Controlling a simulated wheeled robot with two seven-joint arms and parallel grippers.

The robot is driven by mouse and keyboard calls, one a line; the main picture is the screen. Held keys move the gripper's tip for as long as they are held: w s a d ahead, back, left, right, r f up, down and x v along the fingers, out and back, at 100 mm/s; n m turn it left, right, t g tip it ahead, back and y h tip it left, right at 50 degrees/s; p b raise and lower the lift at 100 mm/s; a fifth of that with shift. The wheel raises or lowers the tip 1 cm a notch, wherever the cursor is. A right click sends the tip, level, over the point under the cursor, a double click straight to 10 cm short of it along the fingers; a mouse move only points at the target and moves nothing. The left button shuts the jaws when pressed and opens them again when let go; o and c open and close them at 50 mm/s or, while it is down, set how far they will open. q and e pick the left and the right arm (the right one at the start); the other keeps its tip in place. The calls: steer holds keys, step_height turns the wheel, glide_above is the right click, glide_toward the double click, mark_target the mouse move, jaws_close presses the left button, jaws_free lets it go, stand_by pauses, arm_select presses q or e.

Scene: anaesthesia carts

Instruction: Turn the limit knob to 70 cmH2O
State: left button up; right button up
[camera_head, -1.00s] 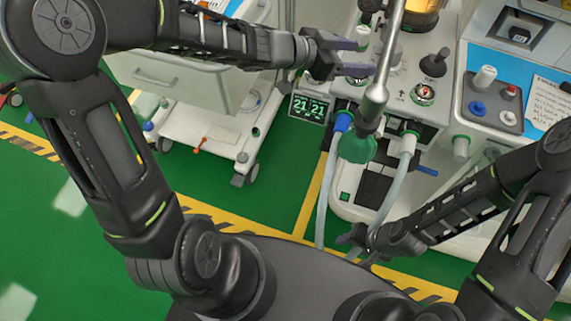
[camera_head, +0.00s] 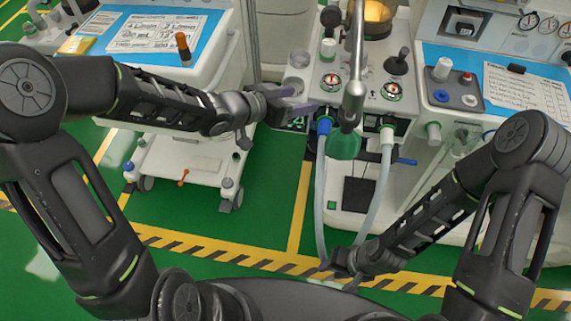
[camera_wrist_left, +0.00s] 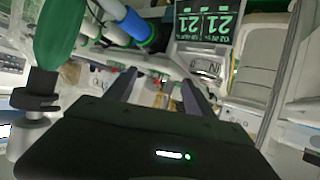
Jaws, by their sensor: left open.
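The anaesthesia machine (camera_head: 366,70) stands at the top centre of the head view. I cannot tell which knob is the limit knob, and no scale is readable. My left gripper (camera_head: 304,100) is open and empty at the machine's left front edge, left of the left gauge. In the left wrist view its fingers (camera_wrist_left: 160,92) are apart with nothing between them. My right gripper (camera_head: 340,264) is low near the hoses; its jaws are unclear.
A metal pole (camera_head: 355,60) rises before the machine, with a green bag (camera_head: 344,145) and pale hoses (camera_head: 320,195) below. The display reading 21 21 (camera_wrist_left: 207,22) is beside my left gripper. A drawer cart (camera_head: 195,85) stands left, another machine (camera_head: 500,75) right.

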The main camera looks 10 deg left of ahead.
arm_select(q)
steer(key=s+f+n+g+y, duration=0.1)
steer(key=s+f, duration=0.3)
steer(key=f, duration=0.4)
steer(key=s+f+n+g+y+p, duration=0.1)
steer(key=s+f+n, duration=0.3)
steer(key=f, duration=0.4)
steer(key=shift+s+a+g+y, duration=0.3)
steer(key=shift+a+g, duration=0.1)
steer(key=shift+g, duration=0.3)
steer(key=shift+w+r, duration=0.1)
